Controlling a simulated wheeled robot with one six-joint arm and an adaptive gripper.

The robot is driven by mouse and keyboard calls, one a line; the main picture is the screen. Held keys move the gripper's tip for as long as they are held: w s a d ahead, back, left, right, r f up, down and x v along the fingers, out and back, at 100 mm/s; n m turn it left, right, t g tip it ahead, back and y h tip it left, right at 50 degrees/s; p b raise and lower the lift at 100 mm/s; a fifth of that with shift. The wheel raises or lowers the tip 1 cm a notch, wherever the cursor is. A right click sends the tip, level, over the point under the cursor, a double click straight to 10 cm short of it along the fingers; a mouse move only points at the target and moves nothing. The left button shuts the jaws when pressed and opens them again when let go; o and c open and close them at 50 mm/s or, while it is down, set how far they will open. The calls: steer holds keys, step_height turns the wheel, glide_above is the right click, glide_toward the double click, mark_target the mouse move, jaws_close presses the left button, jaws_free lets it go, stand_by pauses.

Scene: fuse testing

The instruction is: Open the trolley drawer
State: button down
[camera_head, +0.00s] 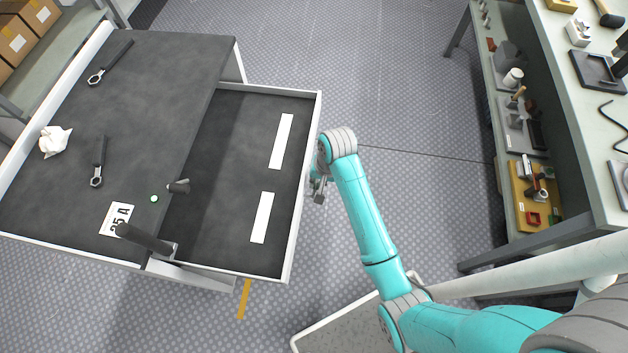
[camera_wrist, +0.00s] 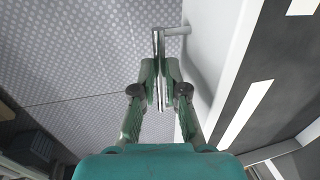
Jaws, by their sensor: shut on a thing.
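The trolley (camera_head: 160,95) stands at the left in the head view, with a dark top and a white rim. Its drawer (camera_head: 222,225) is pulled out to the right, with a dark floor and two white strips. The drawer's white front wall also shows in the wrist view (camera_wrist: 228,75). My gripper (camera_head: 318,190) is at the outer side of the drawer front. In the wrist view my gripper (camera_wrist: 160,85) is shut on the drawer's metal bar handle (camera_wrist: 158,42). In the head view the handle is mostly hidden by my gripper.
Wrenches (camera_head: 110,62), a crumpled white cloth (camera_head: 54,141) and a "25 A" label (camera_head: 117,218) lie on the trolley top. A black trolley handle (camera_head: 145,239) juts at its near corner. A workbench with shelves (camera_head: 570,130) stands at the right. The floor (camera_head: 400,90) between is clear.

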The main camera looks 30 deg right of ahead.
steer(key=c, duration=1.5)
jaws_free()
steer(key=shift+s+d+r, duration=0.15)
steer(key=shift+d+r, duration=0.05)
steer(key=shift+r, duration=1.05)
steer(key=shift+s+d+r, duration=0.15)
steer(key=shift+r, duration=1.05)
steer(key=shift+s+d+r, duration=0.15)
steer(key=shift+d+r, duration=0.05)
steer(key=shift+r, duration=1.05)
